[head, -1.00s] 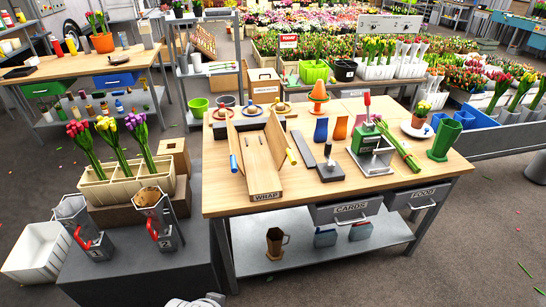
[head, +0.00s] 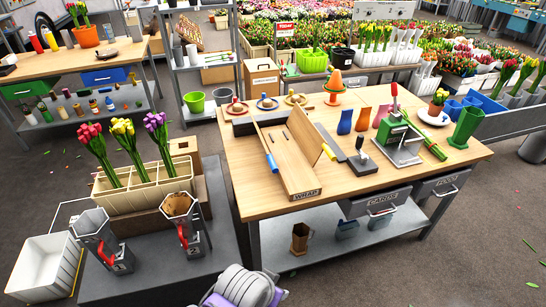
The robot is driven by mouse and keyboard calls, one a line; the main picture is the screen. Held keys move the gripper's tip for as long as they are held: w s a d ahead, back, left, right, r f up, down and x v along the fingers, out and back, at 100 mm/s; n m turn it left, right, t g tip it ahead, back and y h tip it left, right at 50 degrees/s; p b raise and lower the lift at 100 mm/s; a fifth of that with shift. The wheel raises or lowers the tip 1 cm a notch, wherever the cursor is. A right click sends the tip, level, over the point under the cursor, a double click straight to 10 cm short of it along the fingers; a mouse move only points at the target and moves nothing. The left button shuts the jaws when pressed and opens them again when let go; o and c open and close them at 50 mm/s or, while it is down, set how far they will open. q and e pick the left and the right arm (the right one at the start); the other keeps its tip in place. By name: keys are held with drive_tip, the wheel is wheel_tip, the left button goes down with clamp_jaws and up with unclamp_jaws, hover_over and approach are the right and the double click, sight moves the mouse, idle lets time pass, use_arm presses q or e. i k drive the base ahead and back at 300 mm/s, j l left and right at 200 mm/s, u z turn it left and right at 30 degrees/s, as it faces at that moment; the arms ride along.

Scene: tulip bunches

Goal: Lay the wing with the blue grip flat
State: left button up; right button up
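The wooden wrapping stand marked WRAP (head: 305,194) sits on the wooden worktable, left of its middle. Its wing with the blue grip (head: 271,162) stands raised along the left side of the stand. The other wing, with the yellow grip (head: 328,151), stands raised along the right side. Both wings look tilted up from the base board. Neither of my gripper fingers shows clearly. A grey rounded part of mine is at the bottom edge, well below the stand and apart from it.
A green-headed press (head: 398,138) and a dark flat tool (head: 362,162) stand right of the stand. A tulip crate (head: 135,193) and two metal cups (head: 183,219) stand on the low grey bench at left.

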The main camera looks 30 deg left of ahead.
sight(272, 163)
drive_tip(key=k+j+z, duration=0.1)
drive_tip(key=j, duration=0.25)
drive_tip(key=k+j, duration=0.1)
drive_tip(key=j, duration=0.25)
drive_tip(key=k+j+z, duration=0.15)
drive_tip(key=j, duration=0.8)
drive_tip(key=i+j, duration=0.1)
drive_tip(key=j, duration=0.55)
